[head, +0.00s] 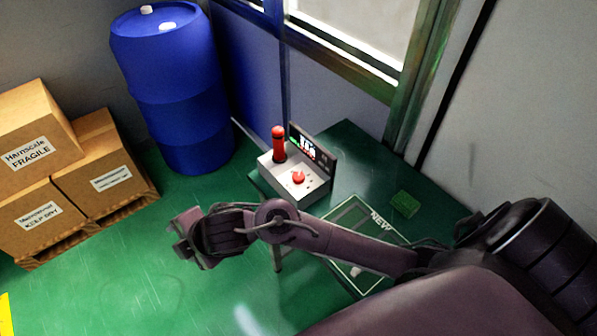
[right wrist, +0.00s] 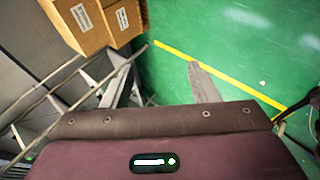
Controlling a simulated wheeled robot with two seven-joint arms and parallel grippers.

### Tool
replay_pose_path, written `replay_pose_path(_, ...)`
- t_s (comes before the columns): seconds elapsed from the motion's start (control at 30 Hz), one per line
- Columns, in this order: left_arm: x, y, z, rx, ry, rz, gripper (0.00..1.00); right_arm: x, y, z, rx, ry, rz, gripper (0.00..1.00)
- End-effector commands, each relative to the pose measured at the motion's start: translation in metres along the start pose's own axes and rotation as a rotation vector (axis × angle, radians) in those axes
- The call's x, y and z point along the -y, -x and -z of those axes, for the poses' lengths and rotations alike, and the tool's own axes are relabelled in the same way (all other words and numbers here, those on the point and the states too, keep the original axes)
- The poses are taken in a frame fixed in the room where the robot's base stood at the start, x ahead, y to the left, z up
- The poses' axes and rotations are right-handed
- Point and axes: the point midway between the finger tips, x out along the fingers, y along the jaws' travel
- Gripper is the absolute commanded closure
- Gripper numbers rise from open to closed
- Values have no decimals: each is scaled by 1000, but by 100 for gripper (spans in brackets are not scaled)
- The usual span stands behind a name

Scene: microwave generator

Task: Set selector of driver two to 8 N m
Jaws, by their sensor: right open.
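A white control box (head: 293,178) stands on the green table, with a red round knob (head: 299,178) on its top. A red upright handle (head: 278,145) rises at its back left. A dark panel (head: 312,152) with a small lit display stands along its back edge; its text is too small to read. I cannot tell which part is driver two or what its setting is. My right gripper (head: 182,238) is open and empty over the floor, left of and nearer than the box, touching nothing. My left gripper is not in view.
A blue barrel (head: 175,90) and cardboard boxes (head: 90,170) on a pallet stand left. The green floor between is clear.

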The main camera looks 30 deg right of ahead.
Motion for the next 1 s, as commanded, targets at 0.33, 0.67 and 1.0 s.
replay_pose_path(0.33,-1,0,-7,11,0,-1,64,9,-48,-108,-128,1031,314,46)
replay_pose_path(0.67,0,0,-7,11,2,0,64,-18,47,-297,-200,1254,724,46)
replay_pose_path(1.0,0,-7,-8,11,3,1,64,-12,73,-336,-239,1230,799,46)
